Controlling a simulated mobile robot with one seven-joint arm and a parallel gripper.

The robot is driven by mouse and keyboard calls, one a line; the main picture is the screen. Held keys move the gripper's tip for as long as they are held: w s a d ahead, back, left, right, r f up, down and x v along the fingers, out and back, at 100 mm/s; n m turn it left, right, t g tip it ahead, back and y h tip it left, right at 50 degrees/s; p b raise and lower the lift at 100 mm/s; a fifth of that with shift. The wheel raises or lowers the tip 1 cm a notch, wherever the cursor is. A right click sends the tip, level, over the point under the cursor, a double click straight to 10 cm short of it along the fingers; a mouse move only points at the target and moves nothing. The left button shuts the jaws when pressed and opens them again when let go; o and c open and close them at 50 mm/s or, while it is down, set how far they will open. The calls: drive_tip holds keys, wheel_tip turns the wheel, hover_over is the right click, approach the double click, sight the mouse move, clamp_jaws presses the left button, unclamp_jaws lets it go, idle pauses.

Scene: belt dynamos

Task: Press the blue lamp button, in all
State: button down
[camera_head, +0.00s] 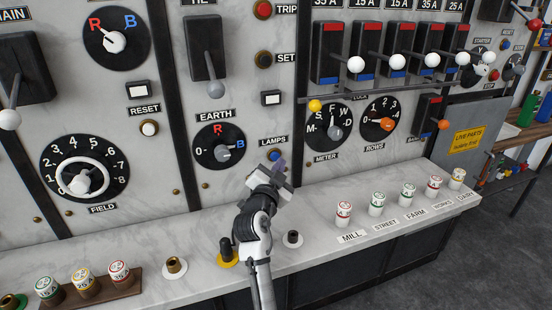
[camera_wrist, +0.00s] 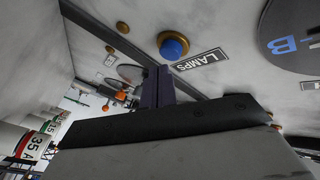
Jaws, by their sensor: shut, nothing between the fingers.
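The blue lamp button (camera_wrist: 174,46) sits in a brass ring on the marble panel, beside the LAMPS label (camera_wrist: 200,59) in the wrist view. In the head view the button (camera_head: 273,155) shows just under the LAMPS label, partly behind my gripper (camera_head: 279,164). My gripper is shut and empty, close in front of the panel. In the wrist view its dark fingers (camera_wrist: 158,78) end just below the button in the picture. A small gap shows there between fingertips and button; I cannot tell the depth between them. The button's face is uncovered in the wrist view.
An EARTH dial (camera_head: 217,147) with R and B marks is left of the button. A METER dial (camera_head: 329,127) is to the right. Below, the marble ledge (camera_head: 318,219) bears several labelled fuses, a black-topped brass post (camera_head: 228,252) and a small dark post (camera_head: 292,238).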

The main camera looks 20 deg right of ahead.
drive_tip(key=shift+w, duration=0.35)
drive_tip(key=shift+w+b, duration=0.5)
drive_tip(key=shift+b, duration=0.05)
idle(0.6)
drive_tip(key=shift+s, duration=0.9)
drive_tip(key=shift+s, duration=0.1)
drive_tip(key=s, duration=0.4)
drive_tip(key=shift+s+d, duration=0.1)
drive_tip(key=shift+s, duration=0.3)
drive_tip(key=shift+f, duration=0.1)
idle(0.5)
